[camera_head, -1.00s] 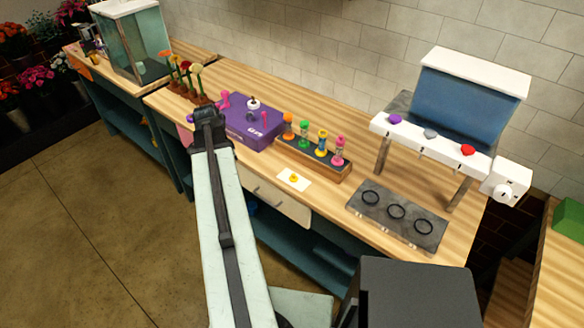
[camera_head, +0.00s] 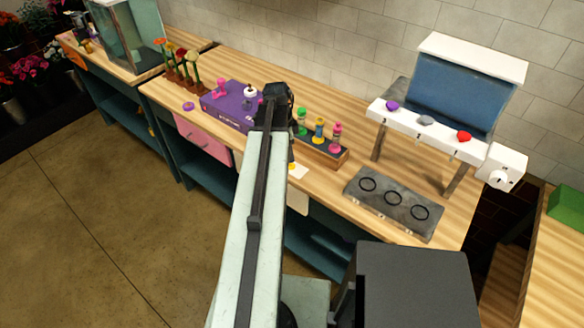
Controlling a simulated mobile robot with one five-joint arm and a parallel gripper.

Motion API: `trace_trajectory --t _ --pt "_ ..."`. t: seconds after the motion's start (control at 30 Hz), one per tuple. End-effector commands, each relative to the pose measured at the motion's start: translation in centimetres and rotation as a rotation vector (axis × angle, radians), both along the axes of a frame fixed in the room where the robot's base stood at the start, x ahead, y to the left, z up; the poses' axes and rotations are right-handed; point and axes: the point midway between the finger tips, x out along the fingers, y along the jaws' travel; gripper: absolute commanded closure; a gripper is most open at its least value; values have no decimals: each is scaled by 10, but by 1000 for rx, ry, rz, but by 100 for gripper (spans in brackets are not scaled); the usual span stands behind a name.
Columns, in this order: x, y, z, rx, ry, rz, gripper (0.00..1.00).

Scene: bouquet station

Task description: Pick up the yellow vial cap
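A small yellow piece (camera_head: 291,166), which looks like the vial cap, lies on a white card (camera_head: 299,171) near the table's front edge. My arm hides part of the card and most of the piece. A wooden rack (camera_head: 326,157) behind it holds upright vials: a green one (camera_head: 302,122), a yellow one (camera_head: 319,130) and a pink one (camera_head: 336,138). My gripper (camera_head: 277,92) is above the table, between the purple box and the rack, over the rack's left end in this view. Its fingers are not clearly visible, so its opening and contents cannot be told.
A purple box (camera_head: 226,108) with small pieces on top stands left of the rack, flowers (camera_head: 180,65) further left. A dark plate with rings (camera_head: 393,203) and a white stand (camera_head: 425,125) are at right. Clear wood lies between rack and plate.

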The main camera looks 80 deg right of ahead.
Motion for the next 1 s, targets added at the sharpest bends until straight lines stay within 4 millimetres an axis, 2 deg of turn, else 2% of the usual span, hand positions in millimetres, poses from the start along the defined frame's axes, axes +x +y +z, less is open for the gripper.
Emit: trace_trajectory --t 0.03,0.23,0.5,0.53,0.6,0.67,1.0 --pt "-1 1 -13 0 0 0 60" --pt "-4 1 -46 0 0 0 60" --pt "-6 1 -45 0 0 -1 60" --pt "-6 1 -45 0 0 -1 66" --pt "-6 1 -45 0 0 -1 85" --pt "-6 1 -45 0 0 -1 100" --pt "-6 1 -45 0 0 -1 100"
